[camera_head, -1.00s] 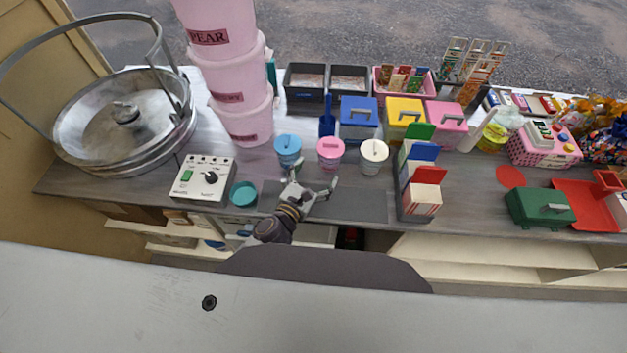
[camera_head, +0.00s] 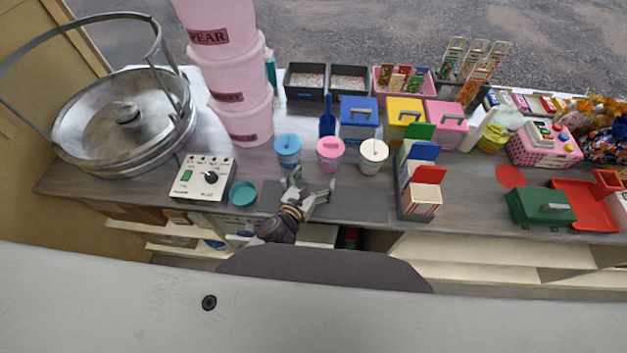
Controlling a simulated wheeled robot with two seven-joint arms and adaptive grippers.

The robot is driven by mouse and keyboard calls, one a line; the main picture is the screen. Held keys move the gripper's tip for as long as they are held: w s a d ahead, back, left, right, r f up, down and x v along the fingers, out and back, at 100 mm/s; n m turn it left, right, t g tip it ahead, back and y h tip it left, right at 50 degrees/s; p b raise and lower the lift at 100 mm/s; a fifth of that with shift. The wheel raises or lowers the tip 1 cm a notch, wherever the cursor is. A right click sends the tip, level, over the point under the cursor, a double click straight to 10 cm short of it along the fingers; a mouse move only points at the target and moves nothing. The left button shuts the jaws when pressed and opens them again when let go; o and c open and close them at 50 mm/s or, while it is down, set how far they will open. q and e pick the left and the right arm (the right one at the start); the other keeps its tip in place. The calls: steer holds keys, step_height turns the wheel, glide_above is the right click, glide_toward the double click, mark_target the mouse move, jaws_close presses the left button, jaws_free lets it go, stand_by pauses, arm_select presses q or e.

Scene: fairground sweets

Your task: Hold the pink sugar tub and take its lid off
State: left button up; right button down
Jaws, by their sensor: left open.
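The pink sugar tub (camera_head: 330,159) stands upright on the counter between a blue tub (camera_head: 288,151) and a white tub (camera_head: 373,156). Its pink lid (camera_head: 330,147) is on top. My left gripper (camera_head: 310,186) is open and empty over the dark mat (camera_head: 352,204), in front of the pink tub and apart from it. Its fingers point toward the tubs. My right gripper is not in view.
A control box (camera_head: 203,178) and a teal bowl (camera_head: 243,193) lie left of the gripper. A holder with paper bags (camera_head: 418,187) stands to the right. Blue, yellow and pink boxes stand behind the tubs. The mat is clear right of the gripper.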

mark_target(325, 164)
arm_select(q)
steer(key=shift+b+x, duration=0.95)
steer(key=shift+x, duration=4.7)
steer(key=shift+w, duration=0.1)
steer(key=shift+c, duration=0.5)
steer(key=c, duration=0.5)
steer(key=shift+r, duration=0.15)
steer(key=shift+c, duration=0.2)
steer(key=shift+w, duration=0.1)
